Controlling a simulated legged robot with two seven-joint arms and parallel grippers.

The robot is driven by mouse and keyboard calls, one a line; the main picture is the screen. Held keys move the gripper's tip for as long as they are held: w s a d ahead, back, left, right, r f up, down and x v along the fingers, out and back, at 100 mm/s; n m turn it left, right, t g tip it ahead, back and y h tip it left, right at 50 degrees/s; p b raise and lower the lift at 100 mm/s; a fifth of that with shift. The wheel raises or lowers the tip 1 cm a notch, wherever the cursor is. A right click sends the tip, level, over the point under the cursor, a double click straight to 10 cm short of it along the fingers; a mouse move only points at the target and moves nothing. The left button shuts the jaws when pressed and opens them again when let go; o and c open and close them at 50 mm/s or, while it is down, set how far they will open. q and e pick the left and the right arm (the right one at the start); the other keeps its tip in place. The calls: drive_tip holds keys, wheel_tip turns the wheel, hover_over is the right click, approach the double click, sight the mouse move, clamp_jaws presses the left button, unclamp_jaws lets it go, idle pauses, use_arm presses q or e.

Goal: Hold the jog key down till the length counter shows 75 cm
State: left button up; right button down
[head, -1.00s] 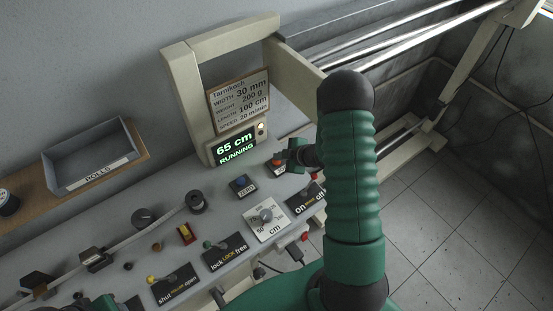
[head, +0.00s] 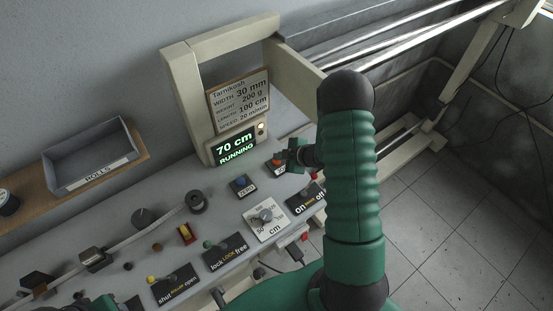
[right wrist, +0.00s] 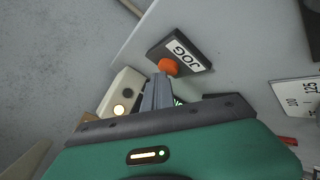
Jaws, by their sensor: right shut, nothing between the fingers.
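The length counter (head: 235,148) reads 70 cm with RUNNING below it in the head view. The jog key is an orange-red button (right wrist: 168,67) on a dark block labelled JOG, in the right wrist view. It also shows, partly hidden, in the head view (head: 277,161). My right gripper (head: 284,158) is shut and empty, its fingertips at the key and seemingly touching it. In the right wrist view the closed fingers (right wrist: 158,82) overlap the key's edge. A green and dark part at the bottom left of the head view seems to be my left gripper (head: 104,302), mostly cut off.
A grey ROLLS tray (head: 92,160) stands at left. A cream frame (head: 184,95) rises behind the counter.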

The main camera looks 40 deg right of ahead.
sight(279, 162)
idle(0.7)
drive_tip(key=shift+a+r+p, duration=0.15)
drive_tip(key=shift+r+p, duration=0.7)
drive_tip(key=shift+r, duration=0.1)
wheel_tip(279, 162, up, 5)
drive_tip(key=p, duration=0.4)
